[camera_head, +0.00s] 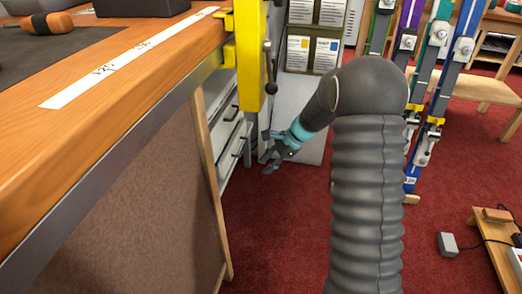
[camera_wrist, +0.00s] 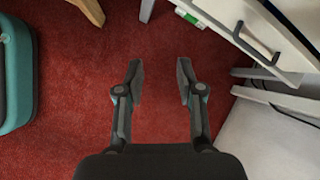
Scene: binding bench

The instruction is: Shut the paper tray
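White tray fronts (camera_head: 227,132) with dark bar handles show under the bench in the head view, partly hidden by the bench edge and a yellow clamp. In the wrist view a white front (camera_wrist: 268,22) with a handle (camera_wrist: 256,42) is at the upper right. I cannot tell how far any tray stands out. My gripper (camera_head: 265,163) is just right of the lower handle in the head view. In the wrist view my gripper (camera_wrist: 160,82) has its fingers apart with only red carpet between them, left of the handle and apart from it.
The wooden bench (camera_head: 120,75) fills the left. A yellow clamp (camera_head: 249,60) hangs at its corner. A pale grey panel (camera_head: 308,142) stands behind my gripper. A low wooden board (camera_head: 492,250) with cables lies lower right. Red carpet is free between.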

